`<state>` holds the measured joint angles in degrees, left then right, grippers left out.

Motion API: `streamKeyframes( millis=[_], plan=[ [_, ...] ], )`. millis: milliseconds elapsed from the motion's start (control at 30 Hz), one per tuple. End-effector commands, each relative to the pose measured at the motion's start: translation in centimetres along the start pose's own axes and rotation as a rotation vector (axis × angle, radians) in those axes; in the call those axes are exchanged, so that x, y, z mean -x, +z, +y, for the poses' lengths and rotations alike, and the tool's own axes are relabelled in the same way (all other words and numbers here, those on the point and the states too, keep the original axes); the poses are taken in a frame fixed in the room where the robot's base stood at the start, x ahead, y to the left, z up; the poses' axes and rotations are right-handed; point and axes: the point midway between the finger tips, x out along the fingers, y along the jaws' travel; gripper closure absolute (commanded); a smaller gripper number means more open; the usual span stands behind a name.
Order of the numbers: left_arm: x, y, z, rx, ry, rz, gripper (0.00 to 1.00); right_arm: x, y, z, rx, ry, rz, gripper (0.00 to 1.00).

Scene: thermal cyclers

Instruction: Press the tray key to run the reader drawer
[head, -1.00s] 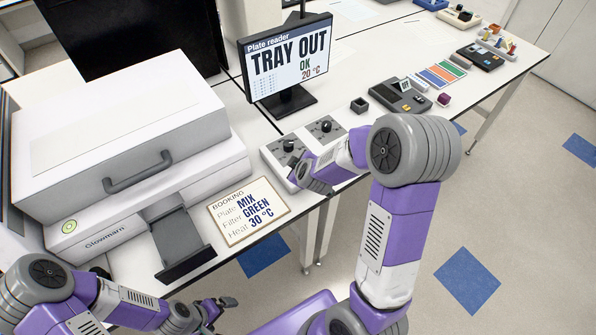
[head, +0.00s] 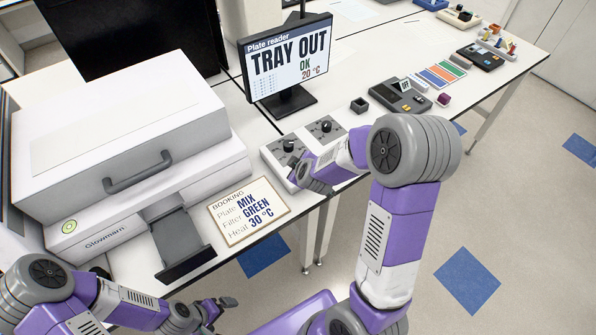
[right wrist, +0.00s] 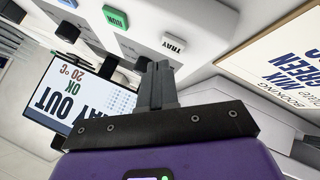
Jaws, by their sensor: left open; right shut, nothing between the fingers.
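The plate reader (head: 120,140) stands at left with its grey drawer (head: 178,238) out. The screen (head: 288,60) reads TRAY OUT, OK, 20 °C. The pale tray key (right wrist: 174,42), marked TRAY, is on the control box (head: 272,152); in the head view my right arm hides it. My right gripper (right wrist: 158,68) is shut and empty, its tips close to the tray key in the right wrist view. I cannot tell whether they touch it. My left gripper (head: 226,304) is open and empty, low in front of the bench, right of the drawer.
A green RUN key (right wrist: 115,17) and dark knobs share the control box. A booking card (head: 248,210) lies between drawer and box, reading MIX, GREEN, 30 °C. A small dark block (head: 359,105) and a grey device (head: 401,97) stand farther right.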

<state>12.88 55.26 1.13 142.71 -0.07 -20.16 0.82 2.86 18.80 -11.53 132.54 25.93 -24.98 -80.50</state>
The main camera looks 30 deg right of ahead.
Motion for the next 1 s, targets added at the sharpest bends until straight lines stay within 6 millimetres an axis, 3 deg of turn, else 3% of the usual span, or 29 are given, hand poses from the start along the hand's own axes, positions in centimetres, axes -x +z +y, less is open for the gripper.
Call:
streamKeyframes(
  millis=[1000],
  plan=[
    [-0.64,-0.03,-0.24,0.0,0.0,0.0,0.0,-0.78,0.57,-0.57,0.0,0.0,0.0,1.0]
  ],
)
